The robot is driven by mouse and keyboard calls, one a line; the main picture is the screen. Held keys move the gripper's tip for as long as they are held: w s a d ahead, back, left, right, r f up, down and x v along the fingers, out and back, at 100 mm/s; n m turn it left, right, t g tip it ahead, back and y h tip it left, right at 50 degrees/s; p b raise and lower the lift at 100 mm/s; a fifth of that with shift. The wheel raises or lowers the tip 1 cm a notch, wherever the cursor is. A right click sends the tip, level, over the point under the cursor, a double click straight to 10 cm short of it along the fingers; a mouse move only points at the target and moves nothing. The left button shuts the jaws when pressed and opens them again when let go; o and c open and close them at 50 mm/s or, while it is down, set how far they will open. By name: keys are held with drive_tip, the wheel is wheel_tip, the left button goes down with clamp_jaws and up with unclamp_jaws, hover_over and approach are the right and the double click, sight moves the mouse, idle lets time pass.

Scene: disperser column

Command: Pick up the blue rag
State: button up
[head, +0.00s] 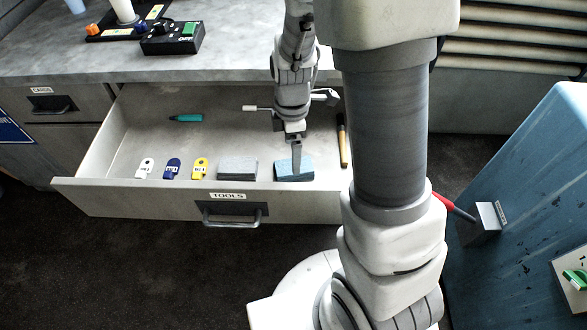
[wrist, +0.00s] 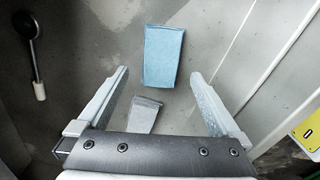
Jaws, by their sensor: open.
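The blue rag (head: 306,172) lies folded flat in the open drawer (head: 128,190), near its front wall and right of the middle. In the head view my gripper (head: 297,165) comes down over the rag and hides part of it. In the wrist view the blue rag (wrist: 163,55) shows whole, just beyond the two fingertips of my gripper (wrist: 160,74). The fingers are spread apart with nothing held between them. A gap between fingertips and rag cannot be judged.
A grey folded rag (head: 238,168) lies left of the blue one. White (head: 145,168), blue (head: 172,168) and yellow (head: 200,168) tags lie farther left. A teal marker (head: 187,118) lies farther back. A yellow-and-black tool (head: 343,142) lies at right. Drawer walls surround the space.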

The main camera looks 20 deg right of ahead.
wheel_tip(320, 180, down, 5)
drive_tip(key=shift+s+d+f+b, duration=0.1)
drive_tip(key=shift+f+b, duration=0.05)
drive_tip(key=shift+b, duration=0.8)
drive_tip(key=shift+c, duration=0.2)
drive_tip(key=c, duration=1.2)
drive_tip(key=shift+c, duration=0.2)
drive_tip(key=shift+r, duration=0.2)
wheel_tip(320, 180, up, 10)
drive_tip(key=p, duration=0.3)
drive_tip(key=shift+f, duration=0.1)
